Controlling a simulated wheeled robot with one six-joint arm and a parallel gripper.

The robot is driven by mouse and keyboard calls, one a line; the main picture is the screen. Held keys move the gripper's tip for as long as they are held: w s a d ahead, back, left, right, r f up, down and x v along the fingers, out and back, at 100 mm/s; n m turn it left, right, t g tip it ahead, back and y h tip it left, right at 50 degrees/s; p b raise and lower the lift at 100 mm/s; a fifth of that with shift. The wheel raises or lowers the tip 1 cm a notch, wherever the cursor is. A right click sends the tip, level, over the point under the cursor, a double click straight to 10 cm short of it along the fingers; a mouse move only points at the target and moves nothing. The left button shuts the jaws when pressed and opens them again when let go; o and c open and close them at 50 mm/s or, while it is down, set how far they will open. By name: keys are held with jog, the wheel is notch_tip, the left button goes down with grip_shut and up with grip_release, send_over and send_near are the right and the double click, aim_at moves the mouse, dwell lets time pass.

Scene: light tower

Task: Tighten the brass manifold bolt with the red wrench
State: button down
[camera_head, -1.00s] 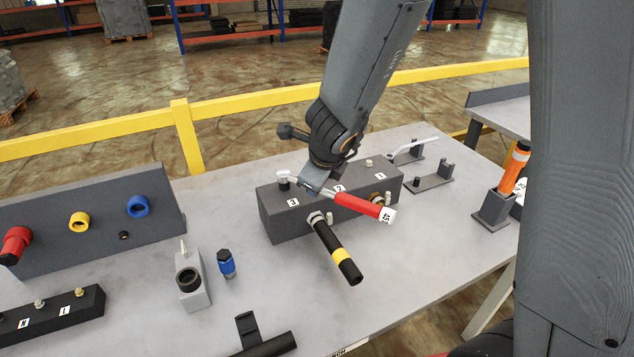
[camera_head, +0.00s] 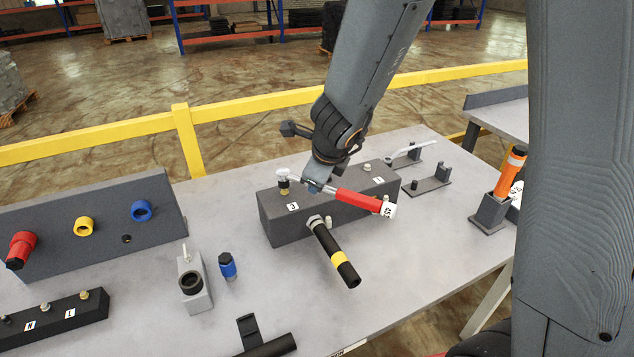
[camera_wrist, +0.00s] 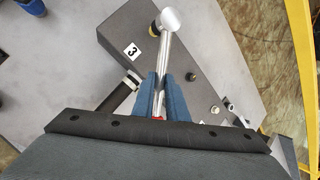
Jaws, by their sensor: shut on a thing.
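My gripper (camera_head: 314,187) is shut on the red wrench (camera_head: 358,201), holding its silver shaft near the red handle. The handle points right and slightly toward the camera. In the wrist view my gripper (camera_wrist: 159,90) pinches the wrench shaft (camera_wrist: 164,55). The wrench's round silver head is above the brass bolt (camera_head: 284,187) by label 3 on the dark manifold block (camera_head: 283,228). The brass also shows beside the head in the wrist view (camera_wrist: 153,30). I cannot tell whether head and bolt touch. The label 2 area is hidden behind the wrench and gripper.
A silver wrench on a stand (camera_head: 408,150) and an orange tool in a holder (camera_head: 510,172) are right. A blue fitting (camera_head: 228,266) stands left. A yellow rail (camera_head: 100,136) runs behind the table.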

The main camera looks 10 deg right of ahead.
jog(key=shift+r+p, duration=2)
jog(key=shift+f, duration=0.2)
notch_tip(320, 180, down, 5)
jog(key=b, duration=0.6)
jog(key=shift+r, duration=0.15)
